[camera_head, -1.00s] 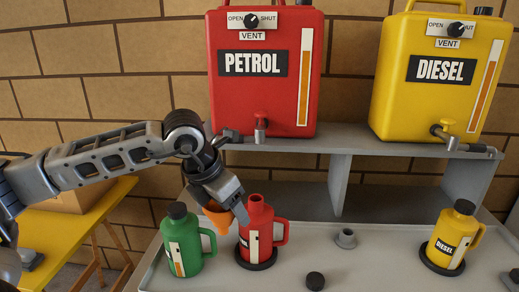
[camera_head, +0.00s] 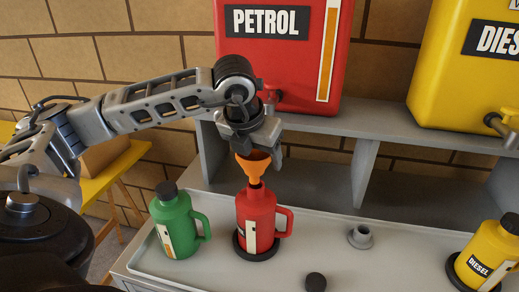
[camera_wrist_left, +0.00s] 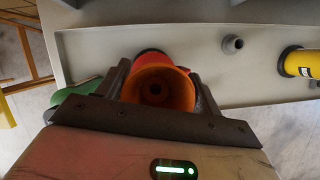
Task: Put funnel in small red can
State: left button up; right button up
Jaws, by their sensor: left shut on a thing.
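An orange funnel (camera_head: 254,165) is held in my left gripper (camera_head: 259,154), which is shut on its bowl. The small red can (camera_head: 257,221) stands upright and uncapped on a round black pad. The funnel is upright over the can's neck, its spout at the mouth; I cannot tell how deep the spout sits. In the left wrist view I look down into the funnel (camera_wrist_left: 158,88) between the fingers (camera_wrist_left: 161,94), with the red can (camera_wrist_left: 150,54) mostly hidden behind it. My right gripper is not in view.
A capped green can (camera_head: 176,227) stands left of the red can. The red petrol tank (camera_head: 285,65) stands on the shelf behind.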

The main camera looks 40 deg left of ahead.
aim_at(259, 169)
pick_arm(q)
notch_tip(259, 169, down, 3)
jog(key=shift+r+b, duration=0.2)
jog(key=shift+b, duration=0.4)
jog(key=shift+f, duration=0.1)
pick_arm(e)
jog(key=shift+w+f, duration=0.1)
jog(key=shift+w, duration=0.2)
pick_arm(q)
jog(key=shift+w, duration=0.2)
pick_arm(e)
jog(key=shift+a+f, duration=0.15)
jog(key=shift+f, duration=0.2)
pick_arm(q)
jog(key=shift+b, duration=0.5)
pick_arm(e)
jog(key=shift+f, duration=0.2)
pick_arm(q)
jog(key=shift+f+b, duration=0.6)
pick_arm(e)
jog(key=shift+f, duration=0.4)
pick_arm(q)
jog(key=o, duration=0.7)
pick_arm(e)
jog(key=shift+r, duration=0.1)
